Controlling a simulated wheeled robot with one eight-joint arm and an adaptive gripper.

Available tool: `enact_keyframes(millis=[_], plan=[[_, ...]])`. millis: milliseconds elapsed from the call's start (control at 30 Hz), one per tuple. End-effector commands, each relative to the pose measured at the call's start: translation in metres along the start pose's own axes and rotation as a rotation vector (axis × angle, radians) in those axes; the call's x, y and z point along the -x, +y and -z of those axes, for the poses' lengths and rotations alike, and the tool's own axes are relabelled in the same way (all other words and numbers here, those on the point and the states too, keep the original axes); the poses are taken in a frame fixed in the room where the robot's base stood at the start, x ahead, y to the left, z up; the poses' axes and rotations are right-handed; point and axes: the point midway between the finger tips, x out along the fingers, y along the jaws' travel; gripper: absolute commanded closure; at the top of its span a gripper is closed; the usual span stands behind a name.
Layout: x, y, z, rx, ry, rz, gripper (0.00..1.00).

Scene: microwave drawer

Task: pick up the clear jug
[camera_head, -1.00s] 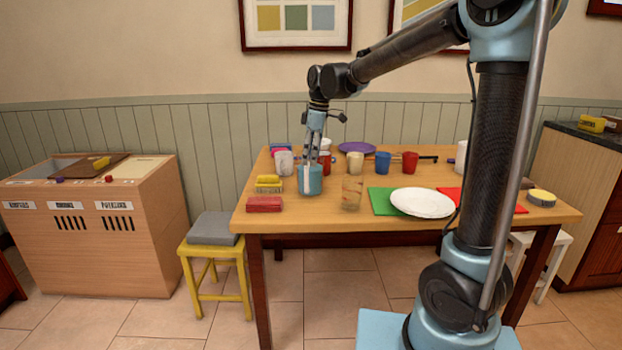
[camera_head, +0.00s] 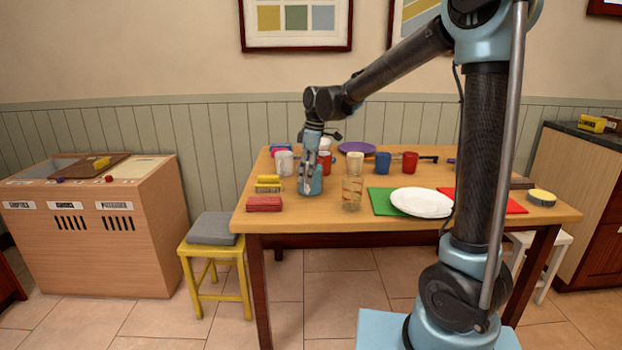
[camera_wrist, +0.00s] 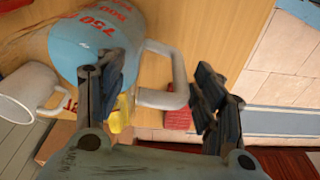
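The jug (camera_wrist: 82,48) has red numbers, a pale blue lower part and a light handle (camera_wrist: 180,75). In the wrist view it fills the upper left, with the handle pointing right. In the head view the jug (camera_head: 316,187) stands on the left part of the table, partly hidden by my gripper (camera_head: 307,180). In the wrist view my gripper (camera_wrist: 160,78) is open, its fingers wide apart on either side of the handle. The left finger overlaps the jug's body in the picture; whether it touches is unclear.
A patterned glass (camera_head: 352,193) stands just right of the jug. A white mug (camera_head: 284,163) is behind left. Yellow blocks (camera_head: 268,184) and a red block (camera_head: 264,204) lie to the left. A white plate (camera_head: 422,203) rests on a green mat (camera_head: 381,200) to the right.

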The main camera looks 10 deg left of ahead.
Motion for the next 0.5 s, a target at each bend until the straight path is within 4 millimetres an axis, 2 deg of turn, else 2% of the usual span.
enact_keyframes(millis=[33,200,233,500], plan=[[0.0001,0.0000,-0.0001,0.000,0.000,0.000,0.58],[0.0001,-0.0001,-0.0001,0.000,0.000,0.000,0.97],[0.0000,-0.0002,0.0000,0.000,0.000,0.000,1.00],[0.0014,-0.0003,0.0002,0.000,0.000,0.000,1.00]])
